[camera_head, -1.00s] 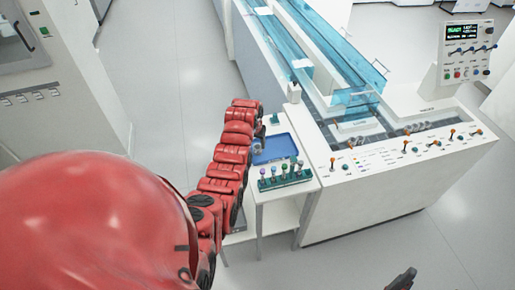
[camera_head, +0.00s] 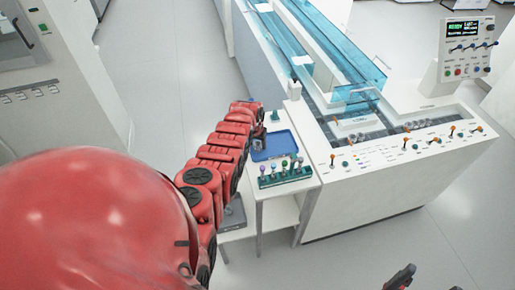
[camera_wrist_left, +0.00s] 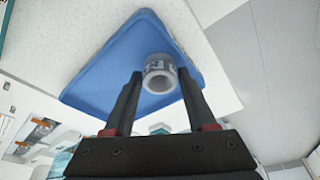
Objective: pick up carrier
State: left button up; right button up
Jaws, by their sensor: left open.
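The carrier, a short grey-white hollow cylinder (camera_wrist_left: 160,76), lies in the blue tray (camera_wrist_left: 105,78) in the left wrist view. Its round opening faces the camera. The blue tray (camera_head: 282,141) is on the small white side table (camera_head: 300,186) in the head view. My left gripper (camera_wrist_left: 158,88) is open, with its two dark fingers reaching toward the carrier, one on each side in the picture. Whether they touch it, I cannot tell. In the head view my left gripper (camera_head: 259,131) is at the tray's left edge, small and partly hidden by my red arm. My right gripper (camera_head: 403,278) shows only in part at the bottom right.
A green rack (camera_head: 287,177) with several coloured-top pieces stands just in front of the tray. A white bottle (camera_head: 294,90) stands behind it. The white machine (camera_head: 375,185) with blue clear tracks and levers is close on the right. Open floor lies left.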

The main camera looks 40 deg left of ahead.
pick_arm(q)
jog(key=shift+w+f, duration=0.15)
jog(key=shift+f, duration=0.1)
jog(key=c, duration=0.6)
